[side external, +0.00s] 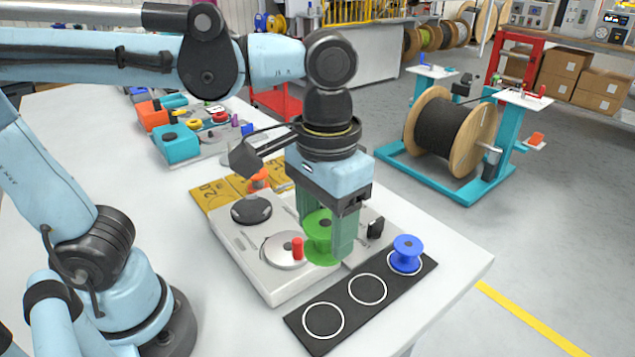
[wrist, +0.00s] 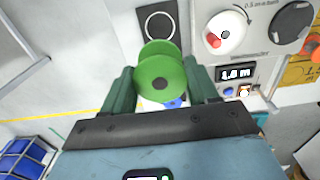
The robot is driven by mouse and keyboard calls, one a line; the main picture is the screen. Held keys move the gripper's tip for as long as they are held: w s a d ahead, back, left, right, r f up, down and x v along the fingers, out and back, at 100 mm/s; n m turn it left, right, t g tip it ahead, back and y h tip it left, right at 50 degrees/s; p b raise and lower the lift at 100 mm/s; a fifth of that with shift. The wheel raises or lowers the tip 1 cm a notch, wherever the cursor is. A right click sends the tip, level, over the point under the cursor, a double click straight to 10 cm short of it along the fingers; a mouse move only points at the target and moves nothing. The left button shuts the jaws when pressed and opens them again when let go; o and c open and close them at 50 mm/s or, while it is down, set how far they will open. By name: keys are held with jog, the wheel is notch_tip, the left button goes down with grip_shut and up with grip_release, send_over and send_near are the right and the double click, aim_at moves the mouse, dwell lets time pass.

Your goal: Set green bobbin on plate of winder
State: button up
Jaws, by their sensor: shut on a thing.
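The green bobbin (side external: 318,238) is upright between the fingers of my gripper (side external: 331,232), which is shut on it. In the wrist view the green bobbin (wrist: 160,78) sits between the two green fingers of my gripper (wrist: 162,88). The winder (side external: 243,257) is a light grey box. Its round plate (side external: 279,253) with a red peg (side external: 298,248) lies left of the bobbin in the side view. In the wrist view the plate (wrist: 232,24) is up and right of the bobbin, apart from it. The bobbin appears held above the winder's right part; its exact height is unclear.
A black mat (side external: 345,311) with white rings lies in front of the winder; a blue bobbin (side external: 406,252) stands on its right ring, the other two are empty. The winder also carries a black disc (side external: 251,210) and a black knob (side external: 375,228). An orange part (side external: 257,179) is behind.

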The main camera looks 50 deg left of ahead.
jog(key=w+a+n, duration=0.3)
jog(key=a, duration=0.4)
jog(key=shift+w+a+r+n, duration=0.25)
jog(key=shift+a+r+n, duration=0.05)
jog(key=shift+a, duration=0.05)
jog(key=a+n, duration=0.1)
jog(key=a, duration=0.2)
jog(key=a+n, duration=0.2)
jog(key=a, duration=0.2)
jog(key=w+a+n, duration=0.1)
jog(key=a, duration=0.2)
jog(key=shift+a+n, duration=0.2)
jog(key=shift+n, duration=0.1)
jog(key=s+a+n, duration=0.2)
jog(key=a+n, duration=0.2)
jog(key=a, duration=0.5)
jog(key=shift+s+f, duration=0.1)
jog(key=shift+f, duration=4.7)
jog(key=shift+f, duration=0.1)
jog(key=shift+f, duration=1.1)
jog(key=o, duration=1.2)
jog(key=shift+c, duration=0.2)
